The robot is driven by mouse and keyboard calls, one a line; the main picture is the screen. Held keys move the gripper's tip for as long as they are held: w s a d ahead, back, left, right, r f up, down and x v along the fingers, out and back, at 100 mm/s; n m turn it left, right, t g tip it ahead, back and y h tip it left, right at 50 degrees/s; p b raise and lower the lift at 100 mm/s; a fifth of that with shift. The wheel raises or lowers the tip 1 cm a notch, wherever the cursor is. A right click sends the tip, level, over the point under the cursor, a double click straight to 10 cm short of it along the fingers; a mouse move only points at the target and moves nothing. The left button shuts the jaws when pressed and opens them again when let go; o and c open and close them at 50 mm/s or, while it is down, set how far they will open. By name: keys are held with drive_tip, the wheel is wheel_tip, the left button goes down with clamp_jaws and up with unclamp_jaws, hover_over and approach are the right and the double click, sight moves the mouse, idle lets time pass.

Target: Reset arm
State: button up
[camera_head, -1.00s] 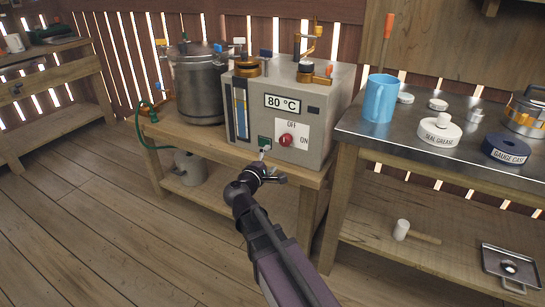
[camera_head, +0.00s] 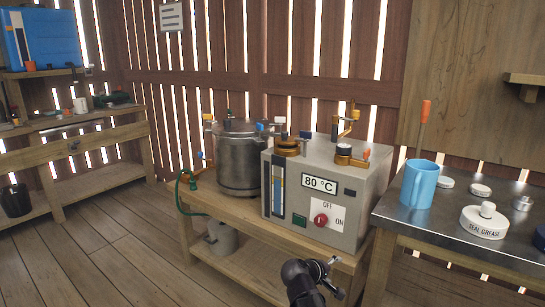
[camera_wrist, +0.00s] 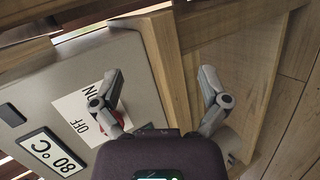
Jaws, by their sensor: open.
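My gripper (camera_head: 325,277) is at the bottom of the head view, in front of the wooden bench that carries a grey control box (camera_head: 335,190). In the wrist view its two fingers (camera_wrist: 160,100) are spread apart with nothing between them. The box shows an "80 °C" display, an OFF/ON panel with a red knob (camera_head: 321,220) and a green switch (camera_head: 299,221). In the wrist view the left finger partly covers the panel and knob. The gripper appears apart from the box.
A metal pot (camera_head: 239,160) stands left of the box, with a green hose (camera_head: 183,205) beside it. On the right, a metal-topped bench (camera_head: 450,225) holds a blue mug (camera_head: 420,184) and a seal grease tub (camera_head: 483,222). The floor at left (camera_head: 120,262) is clear.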

drive_tip(key=s+a+f+m+g+y+p, duration=0.1)
drive_tip(key=s+f+m+g+y, duration=0.3)
drive_tip(key=s, duration=0.3)
drive_tip(key=s+a+f+m+g+y+p, duration=0.1)
drive_tip(key=s+f+m+g+y+p, duration=0.2)
drive_tip(key=s+y, duration=0.35)
wheel_tip(320, 180, up, 38)
drive_tip(key=p, duration=3.6)
drive_tip(key=shift+d+r+g+h+p, duration=0.2)
drive_tip(key=shift+r+g+h+p, duration=0.1)
drive_tip(key=shift+h+p, duration=0.15)
